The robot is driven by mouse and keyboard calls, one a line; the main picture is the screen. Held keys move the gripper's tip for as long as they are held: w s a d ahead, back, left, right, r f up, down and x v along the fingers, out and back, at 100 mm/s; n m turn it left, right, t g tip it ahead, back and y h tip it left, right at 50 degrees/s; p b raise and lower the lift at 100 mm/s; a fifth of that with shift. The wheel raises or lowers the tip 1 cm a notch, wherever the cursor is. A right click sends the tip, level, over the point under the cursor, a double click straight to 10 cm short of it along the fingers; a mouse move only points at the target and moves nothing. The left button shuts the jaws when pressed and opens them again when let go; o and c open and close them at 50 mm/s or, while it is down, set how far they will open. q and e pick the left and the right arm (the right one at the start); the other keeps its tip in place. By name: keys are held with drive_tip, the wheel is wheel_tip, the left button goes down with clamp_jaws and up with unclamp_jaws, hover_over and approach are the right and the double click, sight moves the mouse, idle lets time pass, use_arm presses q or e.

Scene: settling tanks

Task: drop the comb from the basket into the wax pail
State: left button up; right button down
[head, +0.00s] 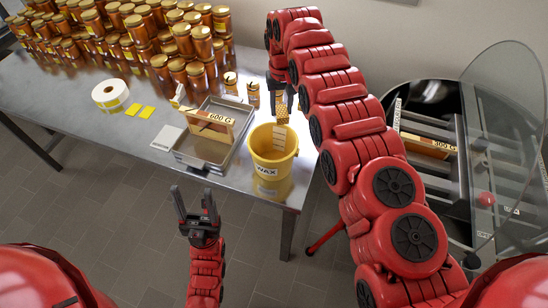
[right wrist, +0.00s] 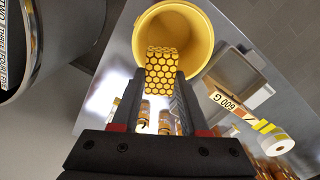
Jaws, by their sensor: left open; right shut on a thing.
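The comb (head: 281,108) is a small yellow honeycomb piece with a dark hexagon pattern. My right gripper (head: 280,90) is shut on it above the mouth of the yellow wax pail (head: 271,182). In the right wrist view the comb (right wrist: 162,70) sits between the fingertips (right wrist: 162,82), in front of the pail's open mouth (right wrist: 205,38). The pail, labelled WAX, stands upright at the table's front right corner, with a pale ladder-like strip showing inside. My left gripper (head: 194,198) is open and empty in front of the table. I cannot clearly make out the basket.
A metal tray (head: 180,157) with a wooden frame marked 600 G stands left of the pail. Many amber jars (head: 140,35) fill the table's back left. A label roll (head: 110,95) lies in front of them. A round extractor with a clear lid (head: 505,130) stands to the right.

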drive_tip(key=shift+s+a+r, duration=0.15)
drive_tip(key=shift+a, duration=0.2)
drive_tip(key=shift+f+b, duration=0.2)
drive_tip(key=shift+b, duration=0.15)
wheel_tip(320, 180, down, 4)
drive_tip(key=b, duration=0.3)
drive_tip(key=shift+r, duration=0.25)
drive_tip(key=shift+f, duration=1)
drive_tip(key=shift+c, duration=1.7)
unclamp_jaws()
